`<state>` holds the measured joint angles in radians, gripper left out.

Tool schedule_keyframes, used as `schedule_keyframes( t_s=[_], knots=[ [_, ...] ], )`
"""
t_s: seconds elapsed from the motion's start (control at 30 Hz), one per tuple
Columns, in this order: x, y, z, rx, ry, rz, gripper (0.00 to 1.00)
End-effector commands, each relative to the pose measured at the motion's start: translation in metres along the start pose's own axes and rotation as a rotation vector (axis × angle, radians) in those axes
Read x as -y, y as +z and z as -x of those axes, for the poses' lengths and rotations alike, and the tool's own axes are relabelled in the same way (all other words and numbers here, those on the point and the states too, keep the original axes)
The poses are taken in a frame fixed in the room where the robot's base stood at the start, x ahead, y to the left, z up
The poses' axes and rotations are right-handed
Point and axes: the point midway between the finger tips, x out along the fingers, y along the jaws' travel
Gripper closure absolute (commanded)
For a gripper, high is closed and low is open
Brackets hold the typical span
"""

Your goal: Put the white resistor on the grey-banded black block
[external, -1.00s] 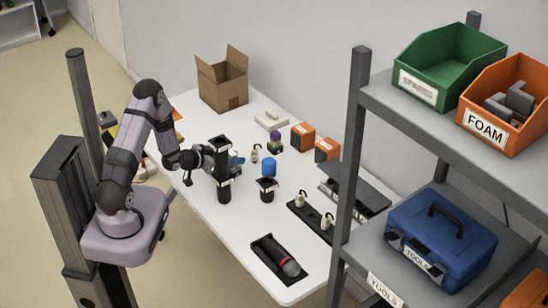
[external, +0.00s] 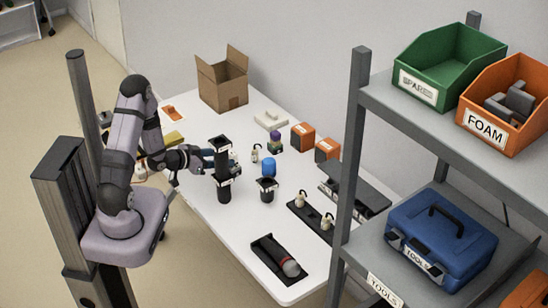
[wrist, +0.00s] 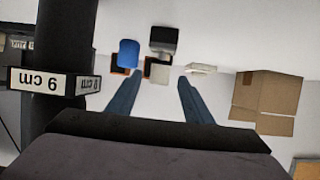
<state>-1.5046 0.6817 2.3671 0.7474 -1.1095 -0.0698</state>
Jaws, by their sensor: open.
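Small pale pieces with dark hooked tops, possibly resistors, stand on the table in the external view: one alone (external: 255,154), two on a black strip (external: 294,211). I cannot tell which is the white resistor.
The column stands close beside my gripper; its label collar (wrist: 42,81) fills the wrist view's left. A short black post (external: 267,190), blue cylinder (external: 268,167), orange boxes (external: 302,137) and cardboard box (external: 222,83) stand around. The table's front left is clear.

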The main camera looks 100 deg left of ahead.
Motion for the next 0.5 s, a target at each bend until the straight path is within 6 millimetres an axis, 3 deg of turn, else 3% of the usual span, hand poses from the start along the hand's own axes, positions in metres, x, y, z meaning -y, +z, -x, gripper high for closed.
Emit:
schedule_keyframes(
  t_s=[0.2, 0.5],
  knots=[
    [0.001, 0.0, 0.038, 0.0, -0.004, 0.001, 0.54],
    [0.0, 0.0, 0.064, 0.0, -0.001, 0.0, 0.54]
  ],
)
